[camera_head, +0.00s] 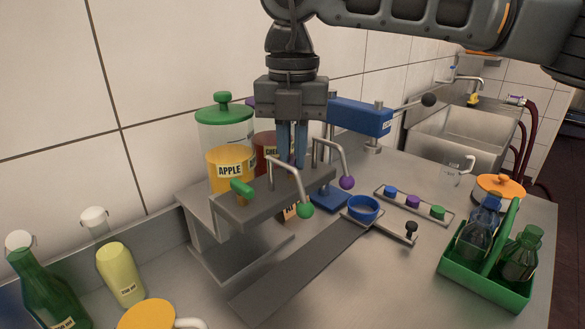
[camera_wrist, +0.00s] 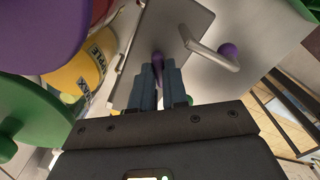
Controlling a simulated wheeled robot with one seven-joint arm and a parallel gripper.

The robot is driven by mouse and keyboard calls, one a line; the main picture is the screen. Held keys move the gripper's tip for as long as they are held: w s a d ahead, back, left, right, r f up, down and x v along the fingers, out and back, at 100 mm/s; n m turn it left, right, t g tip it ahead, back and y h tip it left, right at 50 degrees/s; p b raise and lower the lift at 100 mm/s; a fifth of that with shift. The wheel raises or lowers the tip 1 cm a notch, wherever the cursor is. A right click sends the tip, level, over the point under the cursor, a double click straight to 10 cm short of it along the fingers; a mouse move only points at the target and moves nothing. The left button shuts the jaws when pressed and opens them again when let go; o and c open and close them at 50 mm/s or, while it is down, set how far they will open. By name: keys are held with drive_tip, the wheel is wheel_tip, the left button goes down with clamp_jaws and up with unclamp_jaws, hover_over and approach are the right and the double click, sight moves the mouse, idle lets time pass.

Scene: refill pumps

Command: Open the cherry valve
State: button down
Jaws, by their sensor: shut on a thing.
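Two jars stand on a raised metal shelf: a yellow jar labelled APPLE (camera_head: 228,165) with a green lid, and a dark red cherry jar (camera_head: 265,143), mostly hidden behind my gripper. My gripper (camera_head: 292,162) points down in front of the cherry jar. In the wrist view my gripper (camera_wrist: 160,85) is shut on the purple handle of the cherry valve (camera_wrist: 157,62). The head view hides this handle behind my fingers. A purple-tipped spout (camera_head: 346,181) is to the right of my fingers. The apple valve's green handle (camera_head: 241,187) is to the left.
A green-tipped spout (camera_head: 305,209) is close in front of my fingers. A blue lever press (camera_head: 360,118) stands behind right. A blue ring holder (camera_head: 363,207), a cap tray (camera_head: 413,203) and a green bottle crate (camera_head: 484,285) are right. Bottles (camera_head: 120,275) stand front left.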

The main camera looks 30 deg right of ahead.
sight(292, 159)
drive_tip(key=n+b, duration=0.3)
drive_tip(key=n, duration=0.2)
drive_tip(key=shift+f+n+b, duration=0.1)
drive_tip(key=shift+n+b, duration=0.2)
drive_tip(key=shift+b, duration=0.1)
drive_tip(key=n+b, duration=0.1)
drive_tip(key=n, duration=0.4)
drive_tip(key=shift+b, duration=0.4)
drive_tip(key=shift+r, duration=0.2)
drive_tip(key=c, duration=1.1)
unclamp_jaws()
drive_tip(key=shift+c, duration=0.2)
wheel_tip(292, 159, up, 8)
drive_tip(key=shift+f, duration=0.15)
